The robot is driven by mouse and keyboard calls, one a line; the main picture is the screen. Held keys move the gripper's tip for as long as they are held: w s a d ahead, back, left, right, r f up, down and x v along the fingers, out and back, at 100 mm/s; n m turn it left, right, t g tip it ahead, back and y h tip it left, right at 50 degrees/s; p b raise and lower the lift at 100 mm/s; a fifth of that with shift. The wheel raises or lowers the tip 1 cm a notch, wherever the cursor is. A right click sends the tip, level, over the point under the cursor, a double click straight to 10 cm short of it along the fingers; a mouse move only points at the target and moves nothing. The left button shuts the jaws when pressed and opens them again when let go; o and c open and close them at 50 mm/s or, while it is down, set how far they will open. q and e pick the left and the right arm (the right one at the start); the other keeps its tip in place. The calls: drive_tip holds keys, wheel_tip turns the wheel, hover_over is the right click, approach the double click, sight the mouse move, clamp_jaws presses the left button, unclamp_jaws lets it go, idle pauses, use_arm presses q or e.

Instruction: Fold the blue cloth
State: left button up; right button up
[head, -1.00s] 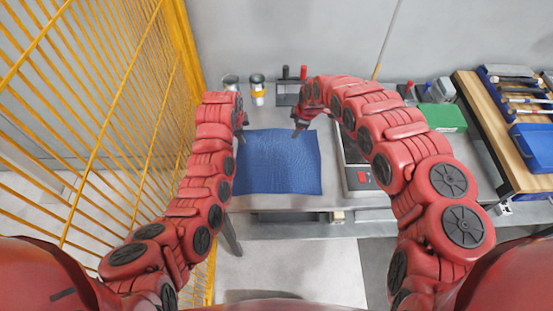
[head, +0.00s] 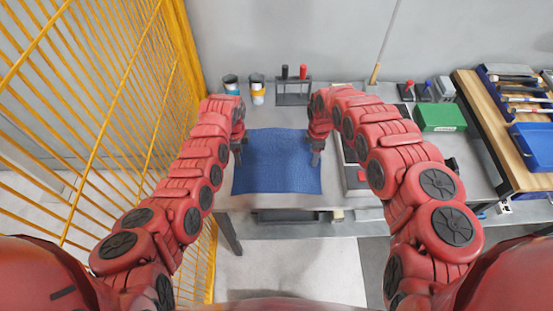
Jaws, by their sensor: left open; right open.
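The blue cloth (head: 276,165) lies spread flat on the grey table, roughly square, with its front edge near the table's front edge. My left gripper (head: 238,156) is open over the cloth's left edge, towards its far left part. My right gripper (head: 315,160) is open over the cloth's right edge. Both point down and hold nothing. I cannot tell whether their fingertips touch the cloth. Small parts of the cloth's far corners are hidden behind the grippers.
Two cups (head: 257,88) and a rack (head: 294,88) with a black and a red item stand behind the cloth. A flat grey device (head: 355,178) lies close on its right. A green box (head: 440,117) stands further right. A yellow fence (head: 100,110) runs along the left.

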use_arm(q)
drive_tip(key=shift+f, duration=0.1)
use_arm(e)
drive_tip(key=shift+f, duration=0.1)
use_arm(q)
drive_tip(key=shift+f, duration=0.2)
use_arm(e)
drive_tip(key=shift+f, duration=0.15)
use_arm(q)
drive_tip(key=shift+r, duration=0.1)
drive_tip(key=shift+c, duration=0.9)
use_arm(e)
drive_tip(key=shift+c, duration=0.9)
use_arm(q)
clamp_jaws()
use_arm(e)
clamp_jaws()
use_arm(q)
drive_tip(key=shift+r, duration=0.1)
